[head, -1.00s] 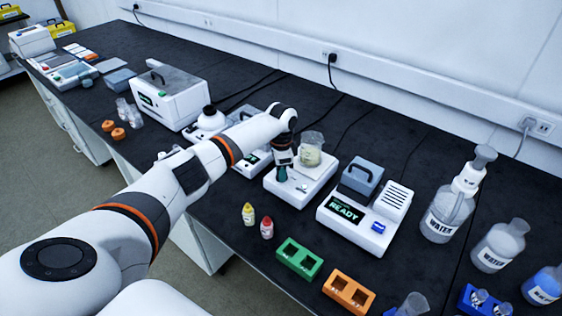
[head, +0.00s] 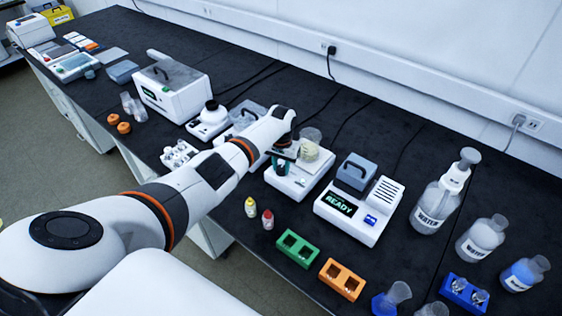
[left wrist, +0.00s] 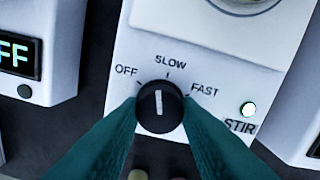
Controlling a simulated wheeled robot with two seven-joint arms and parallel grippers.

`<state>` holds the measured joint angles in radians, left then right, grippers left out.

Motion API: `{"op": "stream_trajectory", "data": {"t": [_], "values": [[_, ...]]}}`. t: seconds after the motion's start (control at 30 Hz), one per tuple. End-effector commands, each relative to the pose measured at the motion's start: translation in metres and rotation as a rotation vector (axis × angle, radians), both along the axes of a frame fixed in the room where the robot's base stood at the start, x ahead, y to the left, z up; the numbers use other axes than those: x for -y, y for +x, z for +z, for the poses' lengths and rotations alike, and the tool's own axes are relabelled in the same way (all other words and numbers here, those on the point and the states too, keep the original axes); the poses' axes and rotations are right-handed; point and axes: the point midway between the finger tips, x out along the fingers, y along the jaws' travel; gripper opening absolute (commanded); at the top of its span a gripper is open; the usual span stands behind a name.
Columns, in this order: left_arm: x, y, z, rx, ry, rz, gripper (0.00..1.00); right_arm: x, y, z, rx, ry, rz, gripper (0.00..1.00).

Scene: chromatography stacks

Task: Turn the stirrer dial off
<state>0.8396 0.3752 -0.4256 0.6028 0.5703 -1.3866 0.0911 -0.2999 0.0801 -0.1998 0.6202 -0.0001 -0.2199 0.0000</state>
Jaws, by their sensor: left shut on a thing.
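The white stirrer (head: 293,187) stands on the black bench with a beaker (head: 311,148) on top. In the left wrist view, its round black dial (left wrist: 159,107) has labels OFF, SLOW and FAST around it. The dial's white pointer line points almost straight up, close to the SLOW mark and slightly to its OFF side. My left gripper (left wrist: 160,112) has teal fingers on both sides of the dial and is shut on it. In the head view the left gripper (head: 281,163) is at the stirrer's front and hides the dial. My right gripper is not in view.
Right of the stirrer is a white device (head: 352,212) reading READY. Yellow and red-capped bottles (head: 259,213), a green rack (head: 298,248) and an orange rack (head: 342,281) stand in front. Water bottles (head: 433,205) are at the right. Cables run behind.

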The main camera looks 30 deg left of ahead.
Motion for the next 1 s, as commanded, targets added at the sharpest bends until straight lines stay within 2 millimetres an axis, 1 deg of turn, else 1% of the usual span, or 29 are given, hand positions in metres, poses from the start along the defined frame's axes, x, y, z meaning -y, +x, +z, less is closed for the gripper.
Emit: {"op": "stream_trajectory", "data": {"t": [0.03,0.2,0.6,0.8,1.0], "values": [[0.001,0.001,0.003,0.002,-0.003,0.045,0.07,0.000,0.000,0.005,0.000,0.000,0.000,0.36],[0.001,0.001,0.003,0.003,-0.001,0.206,0.07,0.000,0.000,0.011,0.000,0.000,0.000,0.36],[0.001,0.002,0.003,0.005,0.000,0.544,0.07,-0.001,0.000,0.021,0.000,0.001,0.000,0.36],[0.000,0.003,0.003,0.006,0.001,0.655,0.07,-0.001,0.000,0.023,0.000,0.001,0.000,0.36],[0.000,0.003,0.003,0.007,0.000,0.718,0.07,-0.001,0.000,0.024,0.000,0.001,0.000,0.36]]}}
